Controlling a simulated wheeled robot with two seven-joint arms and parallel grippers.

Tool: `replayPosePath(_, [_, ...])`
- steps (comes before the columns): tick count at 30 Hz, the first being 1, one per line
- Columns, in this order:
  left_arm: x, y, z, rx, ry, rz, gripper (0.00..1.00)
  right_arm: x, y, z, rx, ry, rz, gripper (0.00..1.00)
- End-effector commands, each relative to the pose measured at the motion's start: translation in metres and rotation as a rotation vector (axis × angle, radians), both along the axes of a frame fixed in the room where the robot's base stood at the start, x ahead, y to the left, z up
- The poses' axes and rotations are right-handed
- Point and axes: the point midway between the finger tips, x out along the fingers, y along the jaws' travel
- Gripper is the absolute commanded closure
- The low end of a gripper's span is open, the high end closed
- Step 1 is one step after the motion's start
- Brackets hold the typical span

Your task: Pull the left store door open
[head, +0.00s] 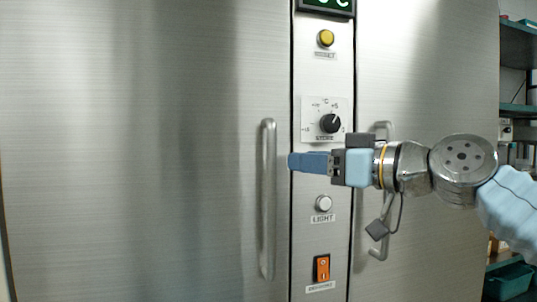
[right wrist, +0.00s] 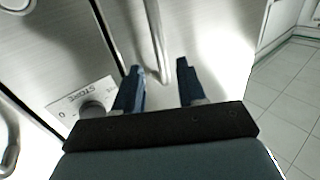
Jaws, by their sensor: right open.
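The left store door (head: 130,150) is a brushed steel panel that looks shut. Its upright bar handle (head: 267,200) is near its right edge. My right gripper (head: 291,161) comes from the right, in front of the control panel, with its fingertips just right of the handle's upper part. In the right wrist view, which is upside down, my right gripper (right wrist: 157,68) is open, and the left door's handle (right wrist: 155,35) appears in line with the gap between its fingers. The jaws are not closed on it, and I cannot tell the depth left. My left gripper is not in view.
The control panel (head: 322,75) between the doors carries a yellow button (head: 326,38), a store dial (head: 330,123), a light button (head: 323,203) and an orange switch (head: 321,268). The right door's handle (head: 378,250) is partly behind my arm. Shelves (head: 518,45) stand far right.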

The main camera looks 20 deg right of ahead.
Motion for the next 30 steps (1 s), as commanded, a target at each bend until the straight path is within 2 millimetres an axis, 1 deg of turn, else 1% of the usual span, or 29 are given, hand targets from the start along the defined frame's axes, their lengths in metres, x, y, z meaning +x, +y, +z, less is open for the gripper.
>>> replayPosePath(1, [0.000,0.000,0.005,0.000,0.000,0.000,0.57,0.011,0.008,0.002,-0.002,0.002,0.002,0.60])
replayPosePath(3, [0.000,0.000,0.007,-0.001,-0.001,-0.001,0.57,0.024,0.018,0.002,-0.001,0.002,0.001,0.60])
replayPosePath(6, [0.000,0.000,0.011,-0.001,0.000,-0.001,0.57,0.041,0.030,0.002,-0.001,0.002,0.001,0.60])
replayPosePath(10, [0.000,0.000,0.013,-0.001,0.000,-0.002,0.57,0.057,0.041,0.001,0.000,0.001,0.000,0.60])
replayPosePath(15, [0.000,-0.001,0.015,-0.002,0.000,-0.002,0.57,0.067,0.048,0.001,0.000,0.000,-0.001,0.60])
replayPosePath(23, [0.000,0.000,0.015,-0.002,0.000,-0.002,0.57,0.069,0.049,0.000,0.000,0.000,-0.001,0.60])
replayPosePath(24, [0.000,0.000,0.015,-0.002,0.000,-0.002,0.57,0.069,0.049,0.000,0.000,0.000,-0.001,0.61])
replayPosePath(25, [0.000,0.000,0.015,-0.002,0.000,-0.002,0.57,0.069,0.049,0.000,0.000,0.000,-0.001,0.66])
replayPosePath(30, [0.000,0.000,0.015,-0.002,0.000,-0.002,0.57,0.069,0.049,0.000,0.001,0.001,-0.001,0.92])
